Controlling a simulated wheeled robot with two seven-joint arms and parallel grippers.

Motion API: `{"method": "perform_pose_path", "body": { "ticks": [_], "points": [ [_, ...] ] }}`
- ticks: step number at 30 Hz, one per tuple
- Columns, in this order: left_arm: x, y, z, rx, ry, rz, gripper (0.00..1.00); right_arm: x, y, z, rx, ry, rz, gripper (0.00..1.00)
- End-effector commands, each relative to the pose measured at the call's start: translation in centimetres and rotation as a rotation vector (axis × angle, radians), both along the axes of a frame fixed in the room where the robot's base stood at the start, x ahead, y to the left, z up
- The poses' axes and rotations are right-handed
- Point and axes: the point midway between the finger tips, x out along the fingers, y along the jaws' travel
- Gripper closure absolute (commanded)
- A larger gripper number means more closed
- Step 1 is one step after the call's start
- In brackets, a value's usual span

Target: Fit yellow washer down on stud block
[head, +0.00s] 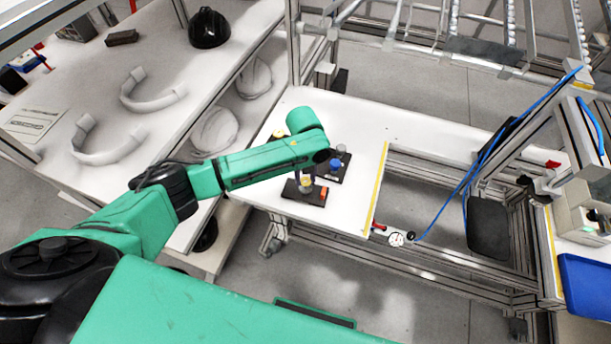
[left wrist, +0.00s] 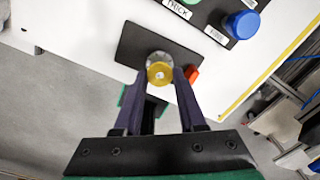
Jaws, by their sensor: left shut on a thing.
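The yellow washer (left wrist: 160,73) is between the fingertips of my left gripper (left wrist: 162,80) in the left wrist view. The gripper is shut on it. In the head view the washer (head: 306,186) shows small below the end of my left arm, with the left gripper (head: 307,179) partly hidden by the arm. The stud block (head: 292,193) is a dark plate on the white table; its plate also shows in the left wrist view (left wrist: 135,45). A grey round part shows just behind the washer, over the plate. I cannot tell whether the washer sits around a stud. My right gripper is not in view.
An orange-red piece (left wrist: 192,75) is at the plate's edge, close to the right finger. Behind is a dark labelled board with a blue round piece (left wrist: 243,24). The white table (head: 350,120) is mostly clear at the back. A yellow-striped edge (head: 378,190) bounds it on the right.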

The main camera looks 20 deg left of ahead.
Motion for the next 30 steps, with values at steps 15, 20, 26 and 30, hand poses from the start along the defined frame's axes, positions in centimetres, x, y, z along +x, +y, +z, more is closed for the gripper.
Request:
{"method": "perform_pose_path", "body": {
  "ticks": [15, 20, 26, 30],
  "points": [
    [0.0, 0.0, -1.4, 0.0, 0.0, 0.0, 1.0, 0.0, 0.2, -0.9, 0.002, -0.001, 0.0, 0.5],
    [0.0, 0.0, -1.8, 0.0, 0.0, 0.0, 1.0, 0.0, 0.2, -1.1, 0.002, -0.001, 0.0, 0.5],
    [0.0, 0.0, -2.3, 0.001, 0.0, 0.0, 1.0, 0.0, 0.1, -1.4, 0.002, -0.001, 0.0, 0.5],
    [0.0, 0.0, -2.7, 0.001, 0.0, 0.0, 1.0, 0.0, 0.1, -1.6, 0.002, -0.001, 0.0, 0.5]
  ]
}}
